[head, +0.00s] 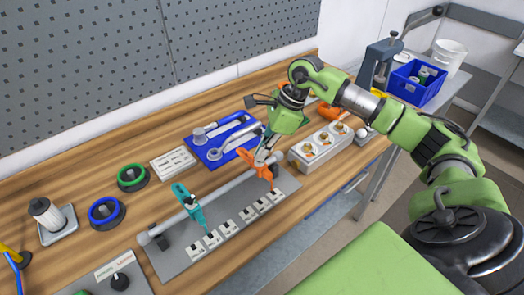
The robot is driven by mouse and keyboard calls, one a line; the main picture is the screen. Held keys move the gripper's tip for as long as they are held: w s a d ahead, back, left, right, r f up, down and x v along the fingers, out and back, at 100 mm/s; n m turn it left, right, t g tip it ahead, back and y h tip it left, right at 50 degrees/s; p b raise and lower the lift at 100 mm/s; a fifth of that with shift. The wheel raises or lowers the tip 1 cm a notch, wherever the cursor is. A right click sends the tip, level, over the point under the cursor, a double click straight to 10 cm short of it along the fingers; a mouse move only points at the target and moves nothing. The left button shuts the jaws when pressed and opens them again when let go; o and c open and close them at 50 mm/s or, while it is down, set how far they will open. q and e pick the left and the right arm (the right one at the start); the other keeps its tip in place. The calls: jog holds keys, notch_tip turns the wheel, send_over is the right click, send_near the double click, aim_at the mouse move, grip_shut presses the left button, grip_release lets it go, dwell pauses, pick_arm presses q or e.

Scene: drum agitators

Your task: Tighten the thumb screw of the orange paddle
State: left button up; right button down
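The orange paddle (259,166) is on the right part of a grey shaft (232,185), which lies along a grey plate on the wooden bench. My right gripper (265,156) points down at the top of this paddle, touching or very close to it. The gripper hides the thumb screw, and its fingers are too small to tell whether they are shut on it. A teal paddle (191,206) sits further left on the same shaft, tilted. My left gripper is not in view.
A row of white blocks (230,228) lines the plate's front. Behind are a blue tray with tools (220,140) and a white card (172,163). A grey box with round brass parts (320,145) stands right. Green (132,177) and blue (106,211) rings lie left.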

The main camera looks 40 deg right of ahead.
jog(key=m+t+b, duration=0.1)
jog(key=m+b, duration=0.2)
jog(key=m, duration=0.1)
jog(key=shift+a+f+h, duration=0.1)
jog(key=shift+f+h, duration=0.05)
jog(key=shift+h, duration=0.25)
jog(key=m+b, duration=0.1)
jog(key=m, duration=0.1)
jog(key=m+t+h+b, duration=0.1)
jog(key=m+b, duration=0.1)
jog(key=shift+s+a+h, duration=0.1)
jog(key=shift+a+h, duration=0.05)
jog(key=shift+h, duration=0.15)
jog(key=m+b, duration=0.1)
jog(key=m, duration=0.1)
jog(key=m+h, duration=0.1)
jog(key=m, duration=0.1)
jog(key=shift+a+r+b, duration=0.1)
jog(key=shift+r+b, duration=0.1)
jog(key=shift+b, duration=0.2)
jog(key=shift+a+r+m+h+b, duration=0.1)
jog(key=shift+m+h+b, duration=0.7)
jog(key=shift+m, duration=1.4)
jog(key=shift+h, duration=0.3)
jog(key=c, duration=2.4)
grip_release()
jog(key=shift+o, duration=0.6)
jog(key=shift+a, duration=0.1)
